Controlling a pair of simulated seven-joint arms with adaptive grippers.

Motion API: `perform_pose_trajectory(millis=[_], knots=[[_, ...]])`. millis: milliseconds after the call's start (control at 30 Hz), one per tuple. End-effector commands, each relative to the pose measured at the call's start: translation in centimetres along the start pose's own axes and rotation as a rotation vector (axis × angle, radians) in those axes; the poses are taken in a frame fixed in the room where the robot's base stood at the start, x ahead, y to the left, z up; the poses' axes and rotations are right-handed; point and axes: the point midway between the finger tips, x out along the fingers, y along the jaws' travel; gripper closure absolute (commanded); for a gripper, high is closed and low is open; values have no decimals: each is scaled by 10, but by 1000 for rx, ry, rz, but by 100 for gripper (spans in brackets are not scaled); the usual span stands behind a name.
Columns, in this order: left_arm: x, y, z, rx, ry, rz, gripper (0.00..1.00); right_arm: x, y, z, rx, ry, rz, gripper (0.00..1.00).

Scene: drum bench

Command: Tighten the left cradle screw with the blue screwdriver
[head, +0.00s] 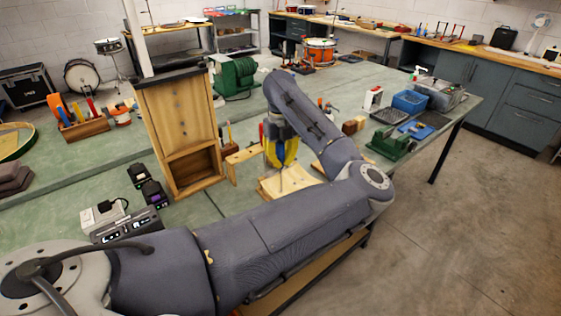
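My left gripper (281,158), with yellow fingers, points down over a pale wooden board (300,178) near the middle of the head view. A little blue shows between its fingers, and a thin dark shaft runs down from them toward the board. This looks like the blue screwdriver (281,166), held about upright. I cannot tell whether its tip touches a screw. A small wooden stand (242,163) is just left of the gripper; it may be part of the cradle. The left cradle screw is too small or hidden to make out. My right gripper is not in view.
A tall wooden cabinet (182,128) stands left of the gripper. A green machine (236,77) is behind it. A green vise (392,143) and a blue bin (409,101) are at the right. Small dark devices (152,193) lie at the front left.

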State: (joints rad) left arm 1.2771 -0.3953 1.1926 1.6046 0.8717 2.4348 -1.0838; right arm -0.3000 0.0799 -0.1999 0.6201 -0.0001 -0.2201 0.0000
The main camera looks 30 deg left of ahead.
Motion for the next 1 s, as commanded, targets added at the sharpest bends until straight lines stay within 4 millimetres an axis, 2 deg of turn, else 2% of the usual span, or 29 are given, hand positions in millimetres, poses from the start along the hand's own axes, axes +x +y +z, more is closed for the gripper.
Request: perform_pose_trajectory(millis=[367, 700, 1000], knots=[[3, 0, -1, 40, 4, 6, 100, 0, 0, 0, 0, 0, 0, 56], [4, 0, 0, 379, -4, 29, 100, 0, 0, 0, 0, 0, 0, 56], [3, 0, 0, 451, -5, 34, 100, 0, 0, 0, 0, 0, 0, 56]])
